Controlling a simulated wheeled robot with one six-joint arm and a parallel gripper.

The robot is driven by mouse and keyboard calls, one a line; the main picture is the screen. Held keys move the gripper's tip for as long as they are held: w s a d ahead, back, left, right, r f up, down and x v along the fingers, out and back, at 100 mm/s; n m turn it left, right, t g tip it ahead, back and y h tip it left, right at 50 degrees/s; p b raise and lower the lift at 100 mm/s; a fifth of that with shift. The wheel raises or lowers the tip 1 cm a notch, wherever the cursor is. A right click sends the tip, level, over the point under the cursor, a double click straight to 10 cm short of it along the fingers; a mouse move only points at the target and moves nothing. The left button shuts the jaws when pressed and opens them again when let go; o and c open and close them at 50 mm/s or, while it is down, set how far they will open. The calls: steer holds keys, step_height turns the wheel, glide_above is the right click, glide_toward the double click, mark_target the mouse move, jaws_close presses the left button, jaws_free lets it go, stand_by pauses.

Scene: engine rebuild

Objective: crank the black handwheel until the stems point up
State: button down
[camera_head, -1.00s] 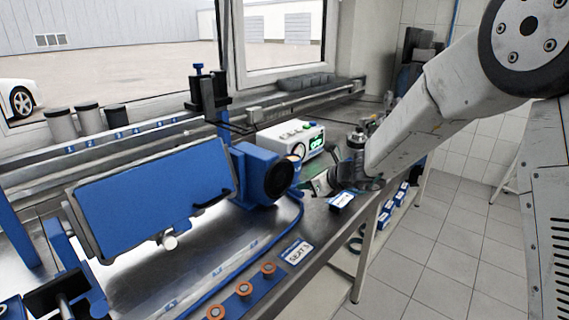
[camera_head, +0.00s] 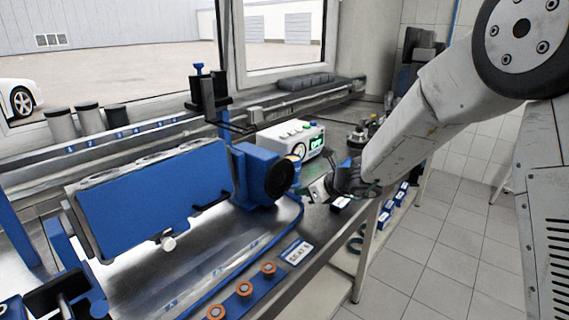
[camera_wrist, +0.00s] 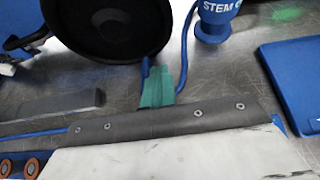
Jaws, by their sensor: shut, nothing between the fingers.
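The black handwheel (camera_head: 279,178) is a round disc on the right end of a blue gearbox housing (camera_head: 250,172). It also shows large at the top left of the wrist view (camera_wrist: 108,28). A blue block (camera_head: 150,200) is held in a tilting frame left of the housing. Its broad blue face is towards me, with round pale shapes along its top edge. I cannot make out the stems. My gripper (camera_head: 308,190) is just right of the handwheel. Its teal fingertips (camera_wrist: 160,86) are shut and empty, below the wheel's rim in the wrist view; I cannot tell whether they touch it.
A white box with a green display (camera_head: 300,138) stands behind the gripper. A blue cup marked STEM (camera_wrist: 215,18) and a blue panel (camera_wrist: 290,75) are at right in the wrist view. Several orange-ringed parts (camera_head: 268,269) line the bench front. A blue cable crosses the bench.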

steer(key=shift+s+a+f, duration=0.2)
steer(key=shift+s+f, duration=0.1)
steer(key=shift+s+a+f, duration=0.2)
steer(key=shift+s+a, duration=0.1)
steer(key=shift+s, duration=0.15)
stand_by(0.3)
steer(key=shift+s+a+f, duration=0.2)
steer(key=shift+s+a, duration=0.1)
steer(key=shift+s+a, duration=0.3)
steer(key=shift+s, duration=0.15)
stand_by(0.4)
